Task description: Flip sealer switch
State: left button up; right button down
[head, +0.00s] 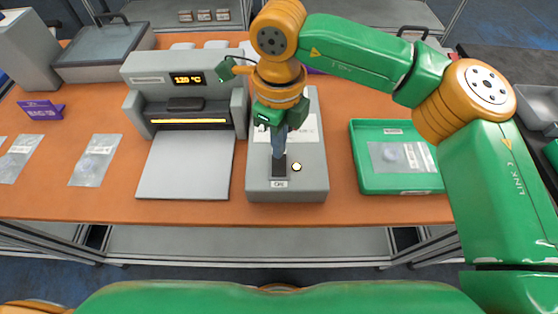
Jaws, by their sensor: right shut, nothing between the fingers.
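The grey switch box (310,185) stands on the orange table, to the right of the heat sealer (185,80). A dark rocker switch (279,168) is on its top near the front, above a small label that seems to read ON. A small lit round lamp (297,167) is beside the switch. My right gripper (280,154) points down with its fingers shut and empty, at the back end of the switch. I cannot tell whether it touches. The sealer's display shows about 120 °C and its slot glows orange. My left gripper is not in view.
A green tray (366,184) with a clear bag (400,157) sits to the right. A grey lidded box (100,50) stands at the back left. The table's front edge (190,211) is clear.

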jog(key=shift+f+b, duration=0.85)
jog(key=shift+f, duration=0.1)
dwell(0.5)
notch_tip(320, 180, up, 7)
jog(key=p, duration=0.5)
jog(key=shift+r, duration=0.15)
